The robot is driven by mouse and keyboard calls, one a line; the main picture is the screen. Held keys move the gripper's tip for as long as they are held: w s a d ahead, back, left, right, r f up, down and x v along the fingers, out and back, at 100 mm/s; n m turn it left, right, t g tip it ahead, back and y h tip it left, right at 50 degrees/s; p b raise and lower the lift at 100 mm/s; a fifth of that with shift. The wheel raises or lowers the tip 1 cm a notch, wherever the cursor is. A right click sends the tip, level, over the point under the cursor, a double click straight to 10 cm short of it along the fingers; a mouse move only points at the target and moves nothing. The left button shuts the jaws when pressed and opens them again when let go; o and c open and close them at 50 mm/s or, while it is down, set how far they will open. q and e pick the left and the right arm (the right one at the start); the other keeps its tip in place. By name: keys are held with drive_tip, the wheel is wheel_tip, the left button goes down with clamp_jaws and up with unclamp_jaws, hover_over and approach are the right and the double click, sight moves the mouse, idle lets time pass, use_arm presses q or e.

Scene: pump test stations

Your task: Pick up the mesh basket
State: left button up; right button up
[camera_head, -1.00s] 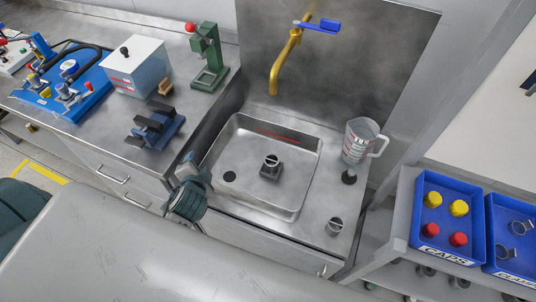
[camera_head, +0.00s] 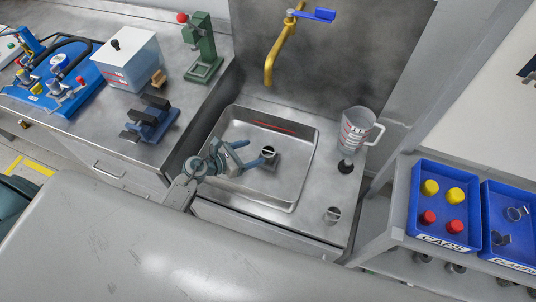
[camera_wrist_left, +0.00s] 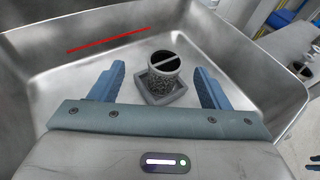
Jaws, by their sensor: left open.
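The mesh basket (camera_head: 267,152) is a small dark mesh cup with a bar across its top. It stands upright on a square grey block (camera_head: 271,165) in the metal sink basin (camera_head: 290,188). The basket also shows in the left wrist view (camera_wrist_left: 164,70), on its square grey holder (camera_wrist_left: 161,88). My left gripper (camera_head: 246,155) is over the sink, just left of the basket. Its blue fingers are open and empty, and the wrist view shows the basket ahead between them (camera_wrist_left: 160,85), not gripped.
A yellow tap (camera_head: 278,52) with a blue lever rises behind the sink. Blue bins (camera_head: 440,210) are at right. The sink walls surround the basket.

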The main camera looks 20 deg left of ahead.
sight(263, 153)
use_arm(q)
drive_tip(key=shift+s+d+f+m+g, duration=0.15)
drive_tip(key=shift+f+m+g, duration=0.15)
drive_tip(key=shift+f+m, duration=0.15)
drive_tip(key=shift+d+f, duration=0.1)
drive_tip(key=shift+f, duration=0.05)
drive_tip(key=p+x, duration=0.2)
drive_tip(key=x, duration=0.4)
drive_tip(key=shift+d+f+p, duration=0.15)
drive_tip(key=shift+f+p, duration=0.05)
drive_tip(key=shift+p, duration=0.15)
drive_tip(key=shift+w+d+f, duration=0.25)
drive_tip(key=shift+w, duration=0.1)
drive_tip(key=c, duration=1.2)
drive_tip(key=shift+o, duration=0.2)
drive_tip(key=shift+r, duration=0.1)
